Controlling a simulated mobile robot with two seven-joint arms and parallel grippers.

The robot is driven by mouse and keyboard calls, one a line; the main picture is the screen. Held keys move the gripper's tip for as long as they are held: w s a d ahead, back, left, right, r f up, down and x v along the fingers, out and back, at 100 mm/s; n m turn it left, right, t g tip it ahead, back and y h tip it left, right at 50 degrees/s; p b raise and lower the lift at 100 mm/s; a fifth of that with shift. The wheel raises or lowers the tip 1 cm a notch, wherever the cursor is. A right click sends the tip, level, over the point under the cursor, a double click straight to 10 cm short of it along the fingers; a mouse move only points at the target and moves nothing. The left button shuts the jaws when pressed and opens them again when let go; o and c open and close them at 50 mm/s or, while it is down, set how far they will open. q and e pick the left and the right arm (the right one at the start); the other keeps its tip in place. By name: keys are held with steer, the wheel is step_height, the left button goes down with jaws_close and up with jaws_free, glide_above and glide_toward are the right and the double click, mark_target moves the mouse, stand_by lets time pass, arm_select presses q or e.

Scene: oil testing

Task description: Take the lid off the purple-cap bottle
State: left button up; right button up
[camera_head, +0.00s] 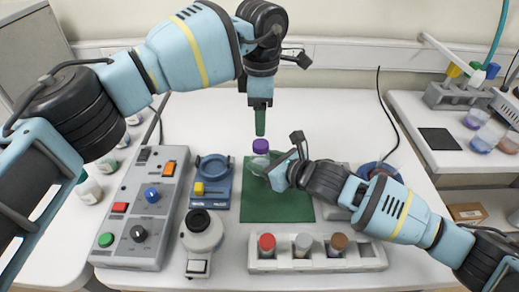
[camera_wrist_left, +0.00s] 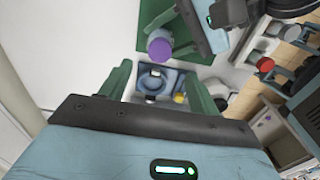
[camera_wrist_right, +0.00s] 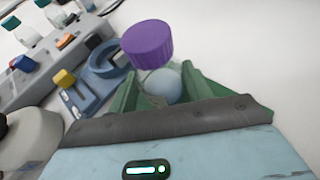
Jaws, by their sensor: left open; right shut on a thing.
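The purple-cap bottle (camera_head: 259,165) stands at the upper left of the green mat (camera_head: 262,210). Its purple cap (camera_head: 260,145) is on top. My right gripper (camera_head: 267,170) is shut on the bottle's body from the right. In the right wrist view, the clear bottle (camera_wrist_right: 163,84) sits between the green fingers with the purple cap (camera_wrist_right: 147,43) above them. My left gripper (camera_head: 260,122) is open and empty, pointing down just above the cap. In the left wrist view, the cap (camera_wrist_left: 159,47) shows beyond the spread fingers (camera_wrist_left: 158,84).
A blue ring device (camera_head: 212,170) stands left of the mat. A control box (camera_head: 145,205) with buttons and knobs is further left. A white rack (camera_head: 320,256) with red, grey and brown-capped bottles is in front. A white instrument (camera_head: 201,236) stands front left.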

mark_target(261, 144)
arm_select(q)
steer(key=m, duration=0.2)
steer(key=s+m, duration=0.1)
steer(key=m, duration=0.1)
steer(key=shift+a+r+t, duration=0.1)
steer(key=shift+r+t, duration=0.05)
steer(key=shift+t, duration=0.25)
steer(key=s+r+m+t, duration=0.1)
steer(key=m, duration=0.4)
steer(key=s+r+m+t, duration=0.1)
steer(key=m, duration=0.4)
steer(key=s+a+r+m+t, duration=0.1)
steer(key=s+m, duration=0.1)
steer(key=m, duration=0.4)
steer(key=shift+s+t+h, duration=0.1)
steer(key=shift+t+h, duration=0.3)
steer(key=shift+d, duration=0.1)
steer(key=x, duration=1.2)
steer(key=shift+s, duration=0.1)
steer(key=shift+c, duration=0.4)
steer(key=c, duration=1.1)
